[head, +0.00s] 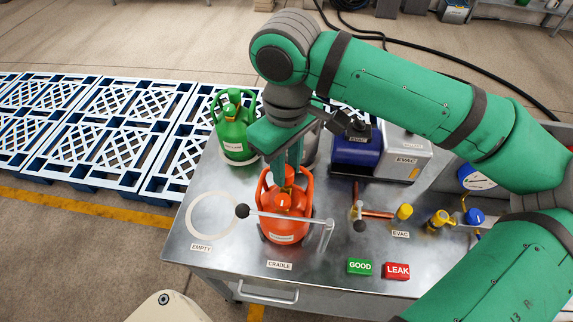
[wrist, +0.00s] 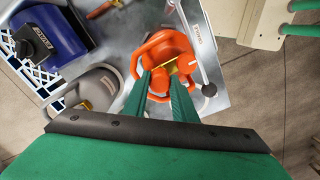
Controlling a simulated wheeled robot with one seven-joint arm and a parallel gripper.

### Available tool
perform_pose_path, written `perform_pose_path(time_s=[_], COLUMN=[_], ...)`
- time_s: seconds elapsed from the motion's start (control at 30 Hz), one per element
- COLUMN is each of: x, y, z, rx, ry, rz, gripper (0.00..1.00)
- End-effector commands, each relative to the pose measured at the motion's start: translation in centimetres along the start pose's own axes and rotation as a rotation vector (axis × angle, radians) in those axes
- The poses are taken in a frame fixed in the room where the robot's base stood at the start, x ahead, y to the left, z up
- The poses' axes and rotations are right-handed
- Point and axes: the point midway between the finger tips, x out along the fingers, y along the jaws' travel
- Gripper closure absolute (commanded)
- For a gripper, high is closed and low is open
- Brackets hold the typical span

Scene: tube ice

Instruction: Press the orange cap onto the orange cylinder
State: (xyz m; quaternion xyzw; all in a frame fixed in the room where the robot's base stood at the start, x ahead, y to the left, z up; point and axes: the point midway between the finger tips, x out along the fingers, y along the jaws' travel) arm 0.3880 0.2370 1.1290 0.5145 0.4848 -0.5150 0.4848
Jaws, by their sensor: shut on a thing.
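The orange cylinder (head: 285,228) stands upright at the CRADLE label, with raised handles around its neck. It also shows in the wrist view (wrist: 158,47), with a brass valve part near its top. My gripper (head: 287,172) points straight down over the cylinder's top, with its green fingers between the handles. In the wrist view my gripper (wrist: 161,78) is shut on a small orange piece, which I take to be the orange cap (head: 288,181). The fingers hide much of the cap, and I cannot tell whether it is seated on the valve.
A bar with a black knob (head: 242,211) crosses the cylinder's front. A green cylinder (head: 238,140) stands behind left, and a blue pump (head: 355,152) behind right. Copper piping with a yellow fitting (head: 404,212) lies right. The EMPTY ring (head: 190,216) is bare.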

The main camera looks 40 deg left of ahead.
Motion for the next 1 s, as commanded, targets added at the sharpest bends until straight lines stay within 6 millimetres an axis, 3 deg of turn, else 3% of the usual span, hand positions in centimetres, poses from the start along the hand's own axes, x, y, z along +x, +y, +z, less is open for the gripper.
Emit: perform_pose_path(time_s=[1.0], x=[0.98], y=[0.01], z=[0.00], rx=[0.000], ry=[0.000], rz=[0.000], gripper=[1.00])
